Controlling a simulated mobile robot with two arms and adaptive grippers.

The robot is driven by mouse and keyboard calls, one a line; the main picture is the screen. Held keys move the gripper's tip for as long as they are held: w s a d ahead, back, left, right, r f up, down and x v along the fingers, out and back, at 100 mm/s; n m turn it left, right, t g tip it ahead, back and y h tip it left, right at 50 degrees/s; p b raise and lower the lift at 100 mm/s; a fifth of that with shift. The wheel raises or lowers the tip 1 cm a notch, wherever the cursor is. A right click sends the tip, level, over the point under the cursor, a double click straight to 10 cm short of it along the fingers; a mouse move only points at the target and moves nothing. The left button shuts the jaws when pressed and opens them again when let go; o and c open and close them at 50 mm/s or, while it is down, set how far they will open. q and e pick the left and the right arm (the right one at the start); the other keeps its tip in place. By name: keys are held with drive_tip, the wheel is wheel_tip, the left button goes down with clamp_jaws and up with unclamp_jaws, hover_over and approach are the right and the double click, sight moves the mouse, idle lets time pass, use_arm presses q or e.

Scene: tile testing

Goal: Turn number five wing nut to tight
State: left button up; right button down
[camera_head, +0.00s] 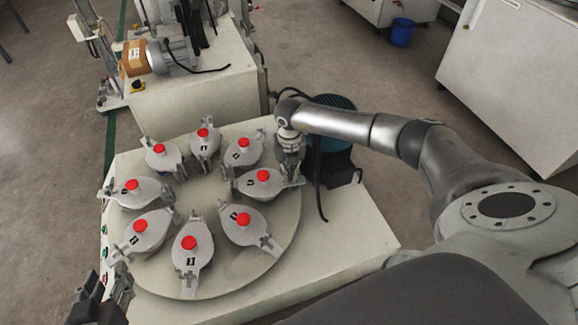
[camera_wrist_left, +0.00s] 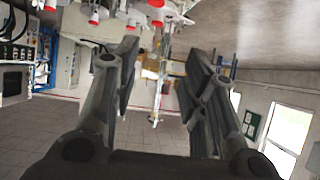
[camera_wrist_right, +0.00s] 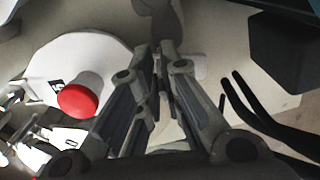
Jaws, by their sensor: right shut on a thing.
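Several grey pots with clamped lids and red knobs stand in a ring on a round turntable (camera_head: 215,270). My right gripper (camera_head: 291,168) is at the right end of the pot lid (camera_head: 274,186) on the ring's right side. Its red knob (camera_head: 263,175) also shows in the right wrist view (camera_wrist_right: 78,101). In that view my right gripper (camera_wrist_right: 166,60) has its fingers close together, shut on the wing nut, which the fingers mostly hide. The lid numbers are too small to read surely. My left gripper (camera_head: 103,296) is open and empty at the lower left, apart from the pots.
The turntable sits on a pale bench (camera_head: 345,245). A dark blue-green motor (camera_head: 335,115) and a black cable stand close to my right gripper. Another bench (camera_head: 200,95) with machinery is behind. The bench's front right is clear.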

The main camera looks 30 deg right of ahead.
use_arm(q)
drive_tip(key=shift+s+a+f+g+y+p, duration=0.2)
drive_tip(key=shift+s+a+f+g, duration=0.15)
drive_tip(key=shift+s+f+g, duration=0.4)
drive_tip(key=shift+s+a+f+g+y+p, duration=0.1)
drive_tip(key=shift+s+a+f+g+y, duration=0.15)
drive_tip(key=shift+s+f+g, duration=0.45)
use_arm(e)
drive_tip(key=shift+m, duration=0.6)
use_arm(q)
drive_tip(key=shift+s, duration=0.1)
use_arm(e)
drive_tip(key=c, duration=1.6)
unclamp_jaws()
wheel_tip(320, 180, up, 12)
